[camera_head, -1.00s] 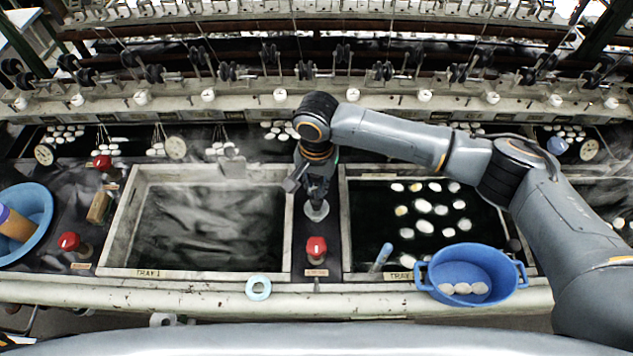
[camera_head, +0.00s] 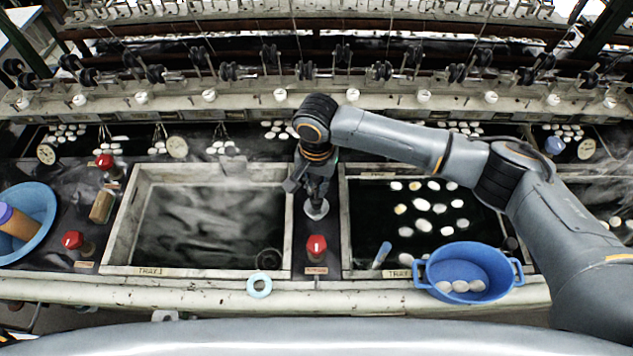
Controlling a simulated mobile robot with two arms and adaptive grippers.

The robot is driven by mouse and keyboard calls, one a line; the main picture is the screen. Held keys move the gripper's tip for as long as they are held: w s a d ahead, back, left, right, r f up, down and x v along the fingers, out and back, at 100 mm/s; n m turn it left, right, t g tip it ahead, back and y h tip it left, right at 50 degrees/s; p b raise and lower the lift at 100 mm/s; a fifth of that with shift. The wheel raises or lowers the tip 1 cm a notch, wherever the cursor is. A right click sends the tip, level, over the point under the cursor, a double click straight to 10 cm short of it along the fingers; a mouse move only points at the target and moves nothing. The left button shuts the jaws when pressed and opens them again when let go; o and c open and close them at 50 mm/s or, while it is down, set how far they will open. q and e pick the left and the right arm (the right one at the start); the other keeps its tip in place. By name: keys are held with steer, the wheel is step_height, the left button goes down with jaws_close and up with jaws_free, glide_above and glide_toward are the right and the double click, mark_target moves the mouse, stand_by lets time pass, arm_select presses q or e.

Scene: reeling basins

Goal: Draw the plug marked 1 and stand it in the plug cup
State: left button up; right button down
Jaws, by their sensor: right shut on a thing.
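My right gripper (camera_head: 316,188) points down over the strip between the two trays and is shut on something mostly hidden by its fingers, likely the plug. A pale round disc (camera_head: 316,209) shows right below the fingertips. I cannot tell whether it is part of the held thing or the plug cup, and no number 1 is readable. Tray 1 (camera_head: 122,228), at the left, holds dark, cloudy water. A dark ring (camera_head: 268,259), perhaps the drain, shows in its front right corner. My left gripper is not in view.
A red-topped bottle-like thing (camera_head: 316,246) stands just in front of the gripper. A pale blue ring (camera_head: 259,285) lies on the front ledge. A blue tub (camera_head: 470,262) stands at the right tray's front edge. A blue basin (camera_head: 40,200) is at far left.

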mark_target(316, 198)
steer(key=shift+f, duration=0.4)
steer(key=shift+f, duration=0.4)
steer(key=shift+f, duration=0.35)
stand_by(0.5)
steer(key=shift+f, duration=0.35)
steer(key=shift+f+b, duration=0.3)
steer(key=shift+f, duration=0.4)
stand_by(0.6)
steer(key=c, duration=1.2)
jaws_free()
steer(key=shift+r, duration=0.1)
step_height(316, 198, up, 12)
steer(key=shift+f, duration=0.15)
